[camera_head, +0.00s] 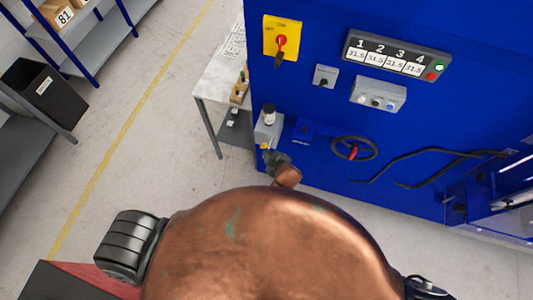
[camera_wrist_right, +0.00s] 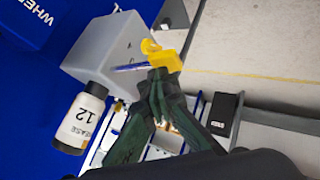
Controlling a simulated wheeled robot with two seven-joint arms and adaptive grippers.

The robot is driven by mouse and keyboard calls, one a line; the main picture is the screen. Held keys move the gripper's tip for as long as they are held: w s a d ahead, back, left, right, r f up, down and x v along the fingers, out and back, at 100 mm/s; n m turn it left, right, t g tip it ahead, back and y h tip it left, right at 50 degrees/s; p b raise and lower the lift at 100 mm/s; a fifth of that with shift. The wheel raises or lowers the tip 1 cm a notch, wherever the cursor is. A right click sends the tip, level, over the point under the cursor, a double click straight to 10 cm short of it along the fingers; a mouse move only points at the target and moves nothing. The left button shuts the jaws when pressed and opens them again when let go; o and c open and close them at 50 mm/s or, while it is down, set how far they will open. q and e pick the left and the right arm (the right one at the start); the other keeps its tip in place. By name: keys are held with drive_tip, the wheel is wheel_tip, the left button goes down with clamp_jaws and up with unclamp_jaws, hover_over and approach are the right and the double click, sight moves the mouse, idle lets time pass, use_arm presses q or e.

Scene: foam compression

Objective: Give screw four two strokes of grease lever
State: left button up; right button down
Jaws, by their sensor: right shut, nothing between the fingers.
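The grease pump is a light grey box (camera_wrist_right: 108,52) on the blue machine's side. Its lever has a yellow end (camera_wrist_right: 168,58) and a thin blue rod (camera_wrist_right: 131,68). A white bottle (camera_wrist_right: 80,122) with a dark cap, marked GREASE 12, is beside the box. In the head view the pump (camera_head: 267,130) is at the machine's left edge. My right gripper (camera_wrist_right: 160,82) is shut and empty, with its tips right at the yellow end; whether they touch is unclear. It also shows in the head view (camera_head: 272,157). My left gripper is not in view.
The blue machine (camera_head: 310,115) carries a display (camera_head: 398,55) numbered 1 to 4, each reading 31.5. A yellow switch (camera_head: 281,38), a handwheel (camera_head: 354,148) and dark bent bars (camera_head: 415,160) are on it. A grey table (camera_head: 222,85) stands left; open floor lies beyond.

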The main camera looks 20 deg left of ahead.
drive_tip(key=shift+f, duration=0.2)
drive_tip(key=shift+r, duration=0.15)
idle(0.5)
drive_tip(key=shift+r+p, duration=1.65)
drive_tip(key=shift+p, duration=0.3)
drive_tip(key=shift+r, duration=0.1)
wheel_tip(320, 180, up, 5)
drive_tip(key=p, duration=0.5)
